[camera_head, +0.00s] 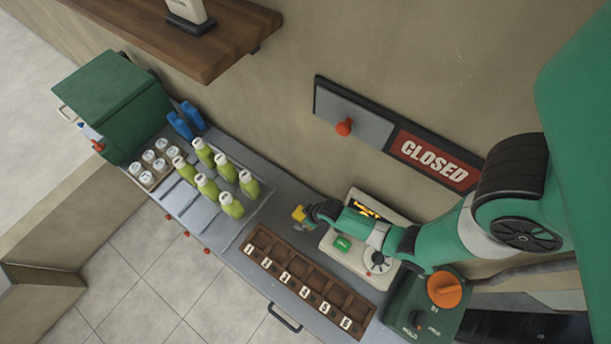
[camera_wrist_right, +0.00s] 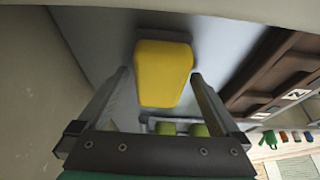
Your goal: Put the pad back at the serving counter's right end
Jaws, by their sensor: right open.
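The pad, a yellow block, sits on the grey serving counter (camera_head: 285,208), near the wall. In the head view the yellow pad (camera_head: 298,213) shows just left of my right gripper (camera_head: 307,217). In the right wrist view the yellow pad (camera_wrist_right: 163,72) lies ahead, between the lines of the two open fingers of my right gripper (camera_wrist_right: 160,80). A gap shows on each side of it, and a grey edge shows behind the yellow. I cannot tell how far the fingertips reach around it. My left gripper is out of view.
A brown compartment tray with numbered tags (camera_head: 308,283) lies in front. Several green bottles (camera_head: 207,188) stand on a tray to the left. A white device with a dial (camera_head: 345,250) is under my right arm. A CLOSED sign (camera_head: 434,160) hangs on the wall.

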